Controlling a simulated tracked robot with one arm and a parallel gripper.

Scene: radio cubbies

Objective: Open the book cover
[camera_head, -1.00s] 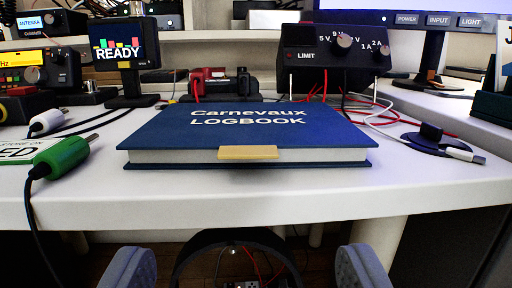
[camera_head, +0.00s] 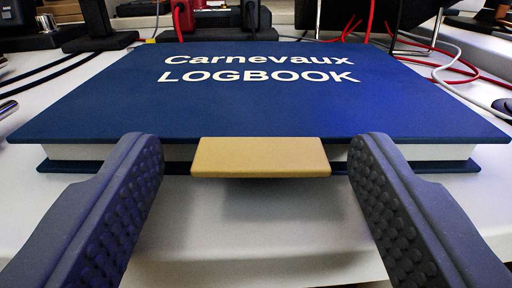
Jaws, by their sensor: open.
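A closed blue book (camera_head: 260,108), titled "Carnevaux LOGBOOK" in white, lies flat on the white desk, its front edge towards me. A tan tab (camera_head: 260,157) sticks out from the middle of the cover's front edge, with a shadow on the desk below it. My gripper (camera_head: 254,150) is open, with one dark, studded finger on each side of the tab. The tab lies between the fingers with a clear gap on both sides. I cannot tell whether the fingertips touch the book's edge.
The white desk (camera_head: 265,230) is bare in front of the book. Behind it are red and black clamps or terminals and a dark box on metal legs. Red and white cables (camera_head: 445,62) lie at the right, black cables (camera_head: 50,68) at the left.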

